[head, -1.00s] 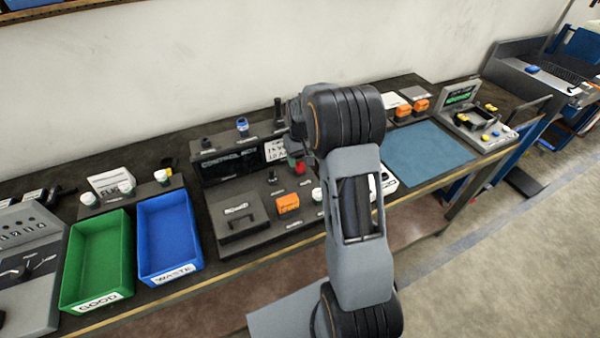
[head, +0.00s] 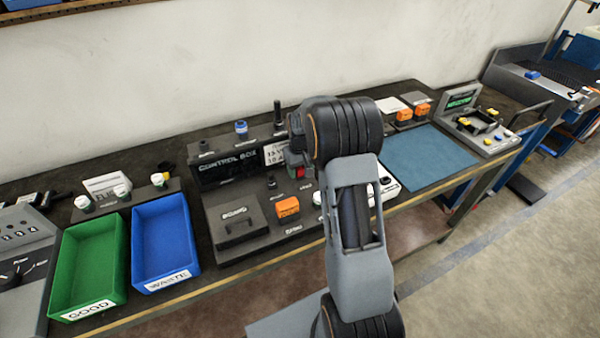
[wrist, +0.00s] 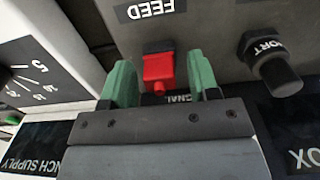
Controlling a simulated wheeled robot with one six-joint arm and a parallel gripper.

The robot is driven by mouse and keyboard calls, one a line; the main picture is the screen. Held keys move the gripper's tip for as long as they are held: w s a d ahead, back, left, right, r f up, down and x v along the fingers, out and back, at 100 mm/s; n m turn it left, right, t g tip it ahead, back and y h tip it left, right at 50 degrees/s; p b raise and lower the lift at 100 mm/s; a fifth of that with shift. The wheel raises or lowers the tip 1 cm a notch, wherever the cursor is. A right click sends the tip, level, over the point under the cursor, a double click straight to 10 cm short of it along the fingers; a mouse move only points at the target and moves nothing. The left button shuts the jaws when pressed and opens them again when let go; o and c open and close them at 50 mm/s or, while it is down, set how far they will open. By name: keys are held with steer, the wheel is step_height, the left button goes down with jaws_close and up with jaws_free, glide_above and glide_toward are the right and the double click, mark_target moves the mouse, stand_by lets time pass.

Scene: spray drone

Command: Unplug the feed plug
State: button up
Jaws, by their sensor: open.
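The feed plug (wrist: 160,70) is a red block with a dark top. In the wrist view it sits at the grey panel beside the upside-down FEED label (wrist: 155,10). My gripper (wrist: 160,78) is open, with one green finger on each side of the plug. Gaps show between the fingers and the red body, so it is not gripped. In the head view a small bit of red (head: 299,172) shows beside my arm, at the control box (head: 228,168). Most of my gripper is hidden there behind my arm.
A black round PORT connector (wrist: 275,70) stands right of the plug in the wrist view. A white dial unit (wrist: 45,55) is at left. In the head view, the green bin (head: 62,268), blue bin (head: 137,240) and orange block (head: 288,207) lie left of my arm; a blue mat (head: 430,158) lies right.

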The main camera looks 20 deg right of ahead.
mark_target(300, 168)
steer(key=shift+c, duration=0.4)
jaws_close()
stand_by(0.4)
steer(key=shift+r, duration=0.2)
steer(key=shift+r+p, duration=2)
steer(key=shift+r, duration=0.85)
steer(key=shift+a+f, duration=0.1)
